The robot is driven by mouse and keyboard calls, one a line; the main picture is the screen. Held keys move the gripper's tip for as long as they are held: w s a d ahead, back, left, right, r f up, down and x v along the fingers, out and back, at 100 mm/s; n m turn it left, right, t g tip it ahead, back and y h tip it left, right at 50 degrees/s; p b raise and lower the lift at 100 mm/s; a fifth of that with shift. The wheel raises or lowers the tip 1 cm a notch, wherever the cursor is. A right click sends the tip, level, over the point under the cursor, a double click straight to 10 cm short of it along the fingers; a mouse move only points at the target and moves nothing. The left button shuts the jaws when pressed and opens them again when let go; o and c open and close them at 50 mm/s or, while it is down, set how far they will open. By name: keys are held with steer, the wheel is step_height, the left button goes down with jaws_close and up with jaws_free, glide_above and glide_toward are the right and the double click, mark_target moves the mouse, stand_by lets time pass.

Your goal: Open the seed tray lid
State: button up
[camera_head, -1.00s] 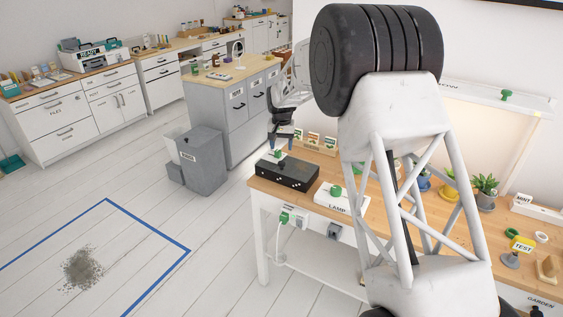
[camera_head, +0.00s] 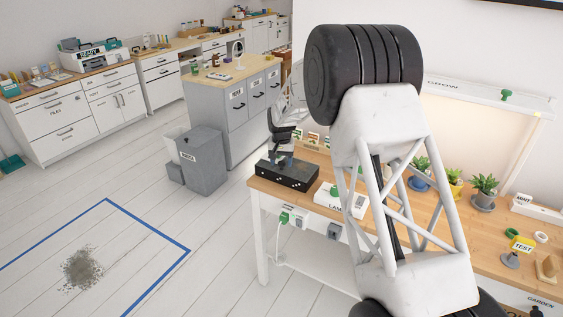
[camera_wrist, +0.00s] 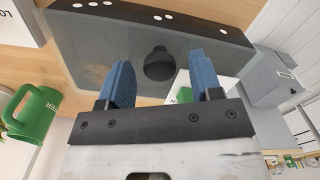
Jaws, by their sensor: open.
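The seed tray (camera_head: 287,177) is a long black box with white dots along its front, near the left end of the wooden bench. In the wrist view its lid (camera_wrist: 95,50) looks grey and somewhat see-through, lies flat on the box, and has a round dark knob (camera_wrist: 159,64). My gripper (camera_head: 281,161) is over the tray, pointing down. In the wrist view my gripper (camera_wrist: 162,72) is open, with one blue finger on each side of the knob. I cannot tell whether the fingers touch it. The lid looks closed.
A white lamp box (camera_head: 340,199) stands right of the tray. A green mug (camera_wrist: 33,113) shows in the wrist view. Potted plants (camera_head: 484,191) stand farther right on the bench (camera_head: 408,232). A grey bin (camera_head: 202,160) stands on the floor to the left.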

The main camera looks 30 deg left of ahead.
steer(key=shift+f, duration=0.1)
jaws_close()
stand_by(0.4)
